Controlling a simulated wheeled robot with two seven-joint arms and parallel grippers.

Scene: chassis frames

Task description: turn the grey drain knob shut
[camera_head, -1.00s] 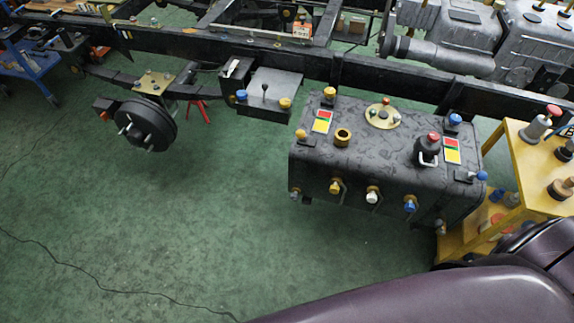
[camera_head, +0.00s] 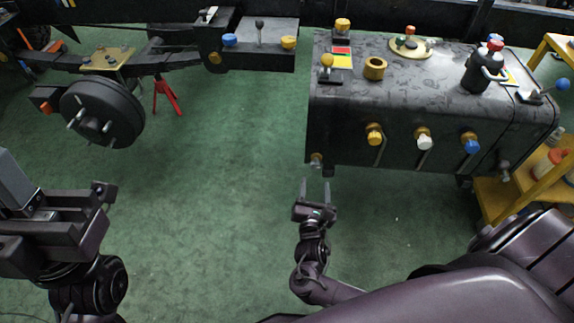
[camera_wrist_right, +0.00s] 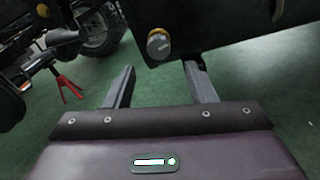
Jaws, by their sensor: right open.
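The grey drain knob (camera_head: 316,160) sticks out at the lower left corner of the dark fuel tank (camera_head: 350,130). In the right wrist view it shows as a round, pale grey knob (camera_wrist_right: 158,45), ahead of the fingers and between their lines. My right gripper (camera_head: 315,183) is open and empty, just below and in front of the knob, apart from it. Its two fingers also show in the right wrist view (camera_wrist_right: 160,85). My left gripper (camera_head: 98,195) is at the lower left, far from the tank; its jaw state is unclear.
Yellow (camera_head: 375,135), white (camera_head: 424,138) and blue (camera_head: 471,146) knobs line the tank's front. Another greyish fitting (camera_head: 504,167) is at its right end. A wheel hub (camera_head: 102,112) and red stand (camera_head: 168,95) are left. Green floor is open in the middle.

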